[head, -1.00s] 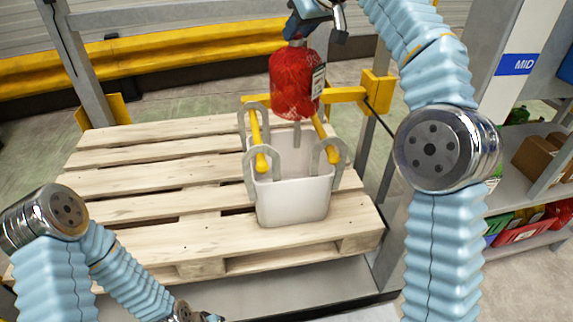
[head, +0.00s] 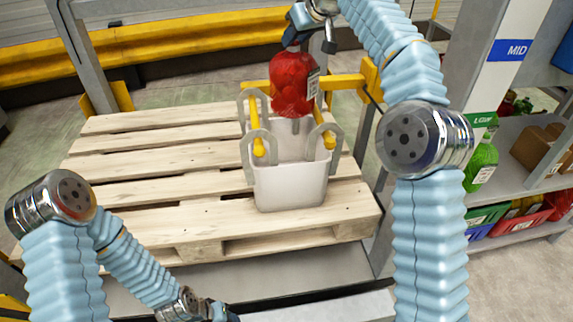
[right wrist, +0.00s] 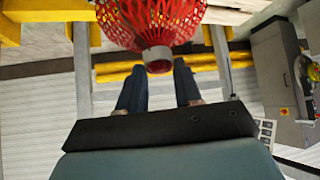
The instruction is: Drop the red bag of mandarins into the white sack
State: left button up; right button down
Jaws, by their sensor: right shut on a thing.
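The red mesh bag of mandarins (head: 294,82) hangs upright over the back part of the white sack in the head view. Its lower end is level with the sack's handles in the picture. The white sack (head: 290,187) stands open on the pallet, with grey loops and yellow bars around its mouth. My right gripper (head: 303,42) is shut on the bag's top. In the right wrist view the bag (right wrist: 160,18) and its pale neck (right wrist: 157,58) are at the fingers. My left gripper (head: 222,311) is low at the bottom edge, mostly cut off; its jaws cannot be made out.
The wooden pallet (head: 130,180) has bare slats left of the sack. A yellow bar (head: 345,82) runs behind the sack to a post. A yellow barrier (head: 180,40) crosses the back.

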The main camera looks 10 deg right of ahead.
jog(key=c, duration=0.7)
grip_release()
jog(key=shift+f, duration=0.1)
jog(key=v, duration=1.4)
